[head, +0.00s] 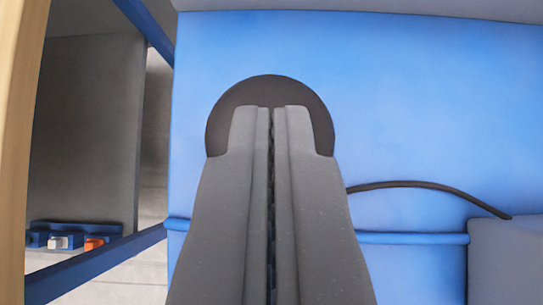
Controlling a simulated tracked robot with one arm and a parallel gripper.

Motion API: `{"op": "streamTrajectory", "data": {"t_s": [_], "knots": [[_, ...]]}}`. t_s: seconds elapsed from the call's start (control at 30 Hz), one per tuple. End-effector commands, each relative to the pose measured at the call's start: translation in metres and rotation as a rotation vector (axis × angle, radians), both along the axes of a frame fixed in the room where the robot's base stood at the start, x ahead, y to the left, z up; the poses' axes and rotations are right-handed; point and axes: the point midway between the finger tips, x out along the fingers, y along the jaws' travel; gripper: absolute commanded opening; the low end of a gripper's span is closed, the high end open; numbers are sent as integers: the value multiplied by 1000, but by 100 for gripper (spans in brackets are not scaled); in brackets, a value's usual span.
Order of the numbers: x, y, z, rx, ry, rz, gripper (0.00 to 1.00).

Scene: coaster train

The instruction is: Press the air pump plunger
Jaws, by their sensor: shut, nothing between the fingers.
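A dark round disc (270,90), which looks like the air pump plunger's top, shows in the head view above a blue surface. My gripper (270,112) is shut and empty, with its fingertips in front of the disc. The fingers hide the middle and lower part of the disc. I cannot tell whether the fingertips touch it.
A blue panel (430,110) fills the middle and right. A black hose (420,185) runs right to a grey block (507,262). Blue rails (95,265) and a tan post (22,120) stand at left. Small blue, white and orange parts (75,240) sit beyond.

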Motion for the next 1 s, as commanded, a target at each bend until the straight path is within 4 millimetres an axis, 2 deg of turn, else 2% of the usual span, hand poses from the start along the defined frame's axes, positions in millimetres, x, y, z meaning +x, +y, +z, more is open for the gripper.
{"op": "streamTrajectory", "data": {"t_s": [0.1, 0.6, 0.8, 1.0], "knots": [[-1, 1, 24, 3, -9, 1, 0], [-56, 3, 78, 3, -13, 4, 0], [-68, 3, 90, 3, -11, 2, 0], [-70, 3, 91, 3, -10, 2, 0]]}}
